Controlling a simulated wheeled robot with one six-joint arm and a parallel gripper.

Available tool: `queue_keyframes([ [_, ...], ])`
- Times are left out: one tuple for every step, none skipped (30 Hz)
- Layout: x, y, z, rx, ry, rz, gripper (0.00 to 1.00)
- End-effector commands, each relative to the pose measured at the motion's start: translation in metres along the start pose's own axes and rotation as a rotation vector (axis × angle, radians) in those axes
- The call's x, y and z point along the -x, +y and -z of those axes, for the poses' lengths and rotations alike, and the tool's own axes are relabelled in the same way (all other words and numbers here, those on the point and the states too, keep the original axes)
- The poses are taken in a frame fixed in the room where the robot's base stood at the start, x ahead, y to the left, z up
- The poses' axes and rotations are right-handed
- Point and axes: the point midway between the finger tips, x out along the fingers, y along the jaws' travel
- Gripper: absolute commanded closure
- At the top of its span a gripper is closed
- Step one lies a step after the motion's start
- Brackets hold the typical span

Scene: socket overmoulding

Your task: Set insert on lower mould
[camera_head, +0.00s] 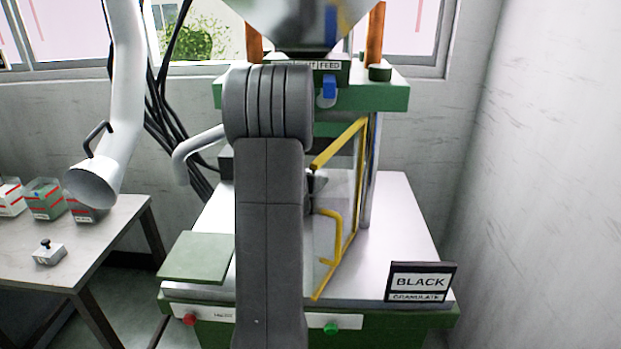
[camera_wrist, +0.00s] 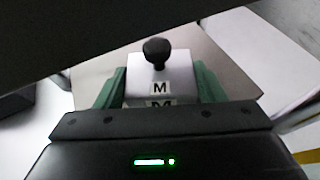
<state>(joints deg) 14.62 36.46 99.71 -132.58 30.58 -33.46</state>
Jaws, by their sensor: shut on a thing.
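The insert, a white block with a black knob and an "M" label (camera_wrist: 158,70), shows in the wrist view. My gripper (camera_wrist: 161,88) is shut on it, with a green finger along each side. A flat grey-brown surface lies beyond the block; I cannot tell whether the block touches anything below. In the head view my grey arm reaches into the green moulding machine (camera_head: 395,95) and hides the insert and most of the gripper. The lower mould cannot be made out behind my arm.
A yellow-framed guard door (camera_head: 352,215) stands open right of my arm. A "BLACK GRANULATE" sign (camera_head: 420,282) and a green plate (camera_head: 197,257) are at the machine's front. A side table (camera_head: 100,240) at left holds bins and another knobbed block (camera_head: 49,255). A white duct (camera_head: 128,90) hangs left.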

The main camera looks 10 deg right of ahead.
Motion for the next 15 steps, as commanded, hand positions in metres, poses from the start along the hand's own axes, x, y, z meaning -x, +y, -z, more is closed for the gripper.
queue_keyframes([
  [-0.0007,0.0002,0.0008,-0.001,-0.003,0.0,0.86],
  [-0.0009,0.0002,0.0015,-0.001,-0.003,0.0,0.86],
  [-0.0011,0.0002,0.003,0.0,0.0,0.0,0.35],
  [-0.0007,0.0002,0.0021,0.0,0.0,0.0,0.29],
  [-0.0006,0.0002,0.002,0.0,0.0,0.0,0.23],
  [-0.0006,0.0002,0.002,0.0,0.0,0.0,0.15],
  [-0.0006,0.0002,0.0019,0.0,0.0,0.0,0.15],
  [-0.0006,0.0002,0.002,0.0,0.0,0.0,0.15],
  [-0.0006,0.0002,0.0019,0.0,0.0,0.0,0.15],
  [-0.0006,0.0002,0.0019,0.0,0.0,0.0,0.15],
  [-0.0006,0.0002,0.0019,0.0,0.0,0.0,0.15],
  [-0.0005,0.0002,0.0019,0.0,0.0,0.0,0.15],
  [-0.0005,0.0002,0.0019,0.0,0.0,0.0,0.15],
  [-0.0005,0.0002,0.0018,0.0,0.0,0.0,0.15],
  [-0.0003,0.0002,0.0013,0.0,0.0,0.0,0.15],
])
